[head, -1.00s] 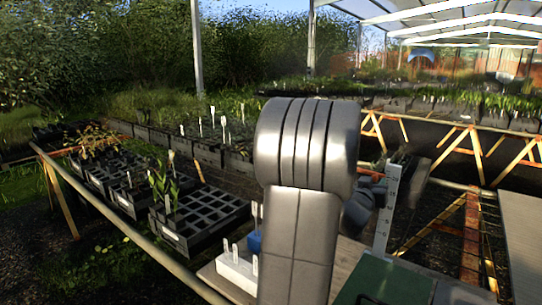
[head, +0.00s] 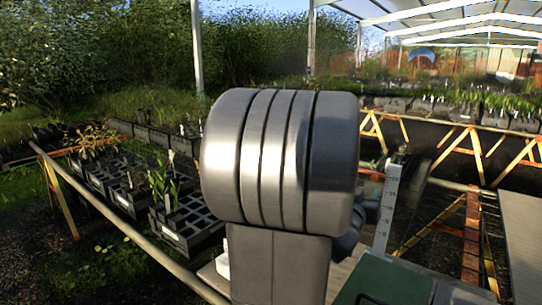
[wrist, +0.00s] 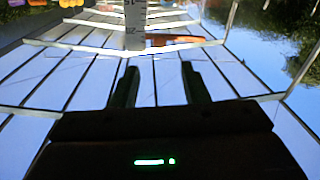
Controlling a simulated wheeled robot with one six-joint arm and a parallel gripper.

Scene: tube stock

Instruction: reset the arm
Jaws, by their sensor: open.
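My gripper (wrist: 160,88) shows in the wrist view with its two dark fingers apart and nothing between them. Beyond the fingers are pale roof panels and sky. In the head view my arm's large grey link fills the middle, and my gripper is hidden behind it. An upright white scale (head: 387,208) with dark marks stands just right of my arm. It also seems to show at the top of the wrist view (wrist: 135,22).
A green surface (head: 385,283) lies at lower right. A white block (head: 222,264) is mostly hidden by my arm. Black plant trays (head: 190,222) stand on the left behind a rail (head: 120,222). A grey tabletop (head: 522,235) is at far right.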

